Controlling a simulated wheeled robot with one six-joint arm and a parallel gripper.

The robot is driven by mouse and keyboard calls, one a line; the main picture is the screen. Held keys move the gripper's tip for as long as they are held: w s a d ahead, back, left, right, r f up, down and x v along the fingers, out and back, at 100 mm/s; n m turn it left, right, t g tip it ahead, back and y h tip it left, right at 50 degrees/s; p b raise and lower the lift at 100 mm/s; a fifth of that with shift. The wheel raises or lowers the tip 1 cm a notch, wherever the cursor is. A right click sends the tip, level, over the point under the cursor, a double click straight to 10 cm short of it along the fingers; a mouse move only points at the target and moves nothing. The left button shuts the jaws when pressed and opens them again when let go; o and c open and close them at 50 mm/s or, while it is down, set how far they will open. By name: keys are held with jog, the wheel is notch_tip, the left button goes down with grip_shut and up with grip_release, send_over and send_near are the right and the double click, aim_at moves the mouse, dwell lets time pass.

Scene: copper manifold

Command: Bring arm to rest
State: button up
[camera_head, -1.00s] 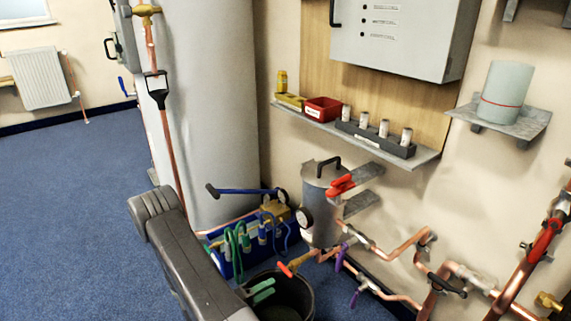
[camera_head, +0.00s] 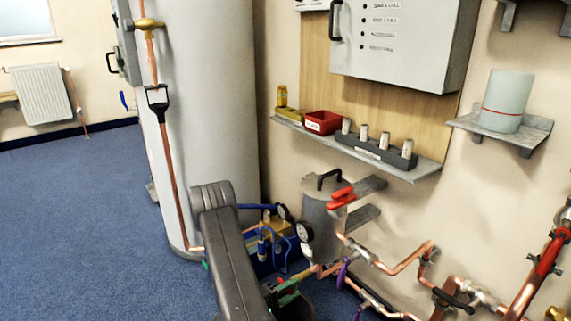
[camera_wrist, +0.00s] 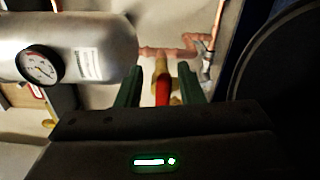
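My gripper (camera_wrist: 159,76) shows in the wrist view as two green fingers standing apart, with nothing seen clamped between them. A red valve handle (camera_wrist: 162,92) on a brass fitting shows in the gap between the fingers; I cannot tell whether they touch it. In the head view my dark grey arm link reaches down across the lower middle, and the gripper is low there, largely hidden near the pipework. A grey cylinder with a round gauge (camera_wrist: 41,65) lies at the left of the wrist view; this vessel (camera_head: 320,222) also stands below the shelf in the head view.
Copper pipes (camera_head: 400,258) with valves run along the wall at right. A shelf (camera_head: 425,168) holds a red bin (camera_head: 323,122) and several white fittings. A large pale cylinder (camera_head: 205,100) stands behind my arm. A black bucket edge (camera_wrist: 245,65) is close at right. Blue carpet at left is clear.

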jog(key=shift+w+r+n, duration=0.1)
jog(key=shift+r+n, duration=0.05)
jog(key=shift+n, duration=0.55)
jog(key=shift+r+n, duration=0.15)
jog(key=shift+n, duration=0.55)
jog(key=shift+r, duration=0.1)
